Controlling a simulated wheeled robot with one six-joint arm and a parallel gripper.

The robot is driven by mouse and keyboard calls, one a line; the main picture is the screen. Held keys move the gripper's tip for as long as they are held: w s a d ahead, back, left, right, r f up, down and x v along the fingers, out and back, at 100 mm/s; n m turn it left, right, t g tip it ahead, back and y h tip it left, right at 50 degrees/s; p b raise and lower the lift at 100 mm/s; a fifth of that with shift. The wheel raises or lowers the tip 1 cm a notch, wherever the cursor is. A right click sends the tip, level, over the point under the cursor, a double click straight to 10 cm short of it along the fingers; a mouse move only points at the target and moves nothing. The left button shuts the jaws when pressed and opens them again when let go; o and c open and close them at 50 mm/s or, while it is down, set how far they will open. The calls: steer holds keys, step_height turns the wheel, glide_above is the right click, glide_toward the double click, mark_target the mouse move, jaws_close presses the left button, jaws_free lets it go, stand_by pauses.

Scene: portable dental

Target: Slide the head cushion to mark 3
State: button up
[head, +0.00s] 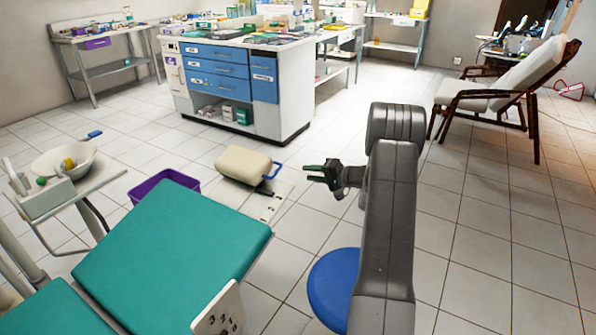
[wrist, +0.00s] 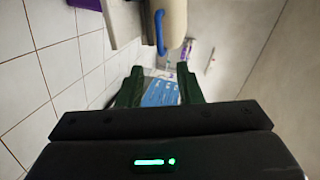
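The head cushion (head: 245,163) is a beige padded block with a blue handle (head: 277,172) on its right side. It sits past the far end of the teal chair, above a pale plate (head: 270,205) with small dark marks. A white panel with printed digits (head: 222,314) is at the chair's near right edge; I cannot clearly read which digit is which. My gripper (head: 315,174) is open and empty, to the right of the handle and apart from it. In the wrist view the cushion (wrist: 175,18) and handle (wrist: 159,32) show beyond the spread fingers (wrist: 160,82).
The teal dental chair (head: 175,240) fills the lower left, with a basin unit (head: 65,160) beside it. A purple bin (head: 165,184) stands left of the cushion. A blue stool (head: 335,288) is below my arm. Floor to the right is clear up to a reclining chair (head: 510,85).

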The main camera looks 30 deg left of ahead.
steer(key=shift+v, duration=1.15)
steer(key=b+x, duration=0.2)
steer(key=x, duration=1.2)
steer(key=shift+s+a+f, duration=0.1)
steer(key=shift+s+f, duration=0.05)
steer(key=shift+f, duration=0.05)
steer(key=shift+s+b, duration=0.2)
steer(key=shift+b, duration=0.2)
steer(key=shift+r, duration=0.1)
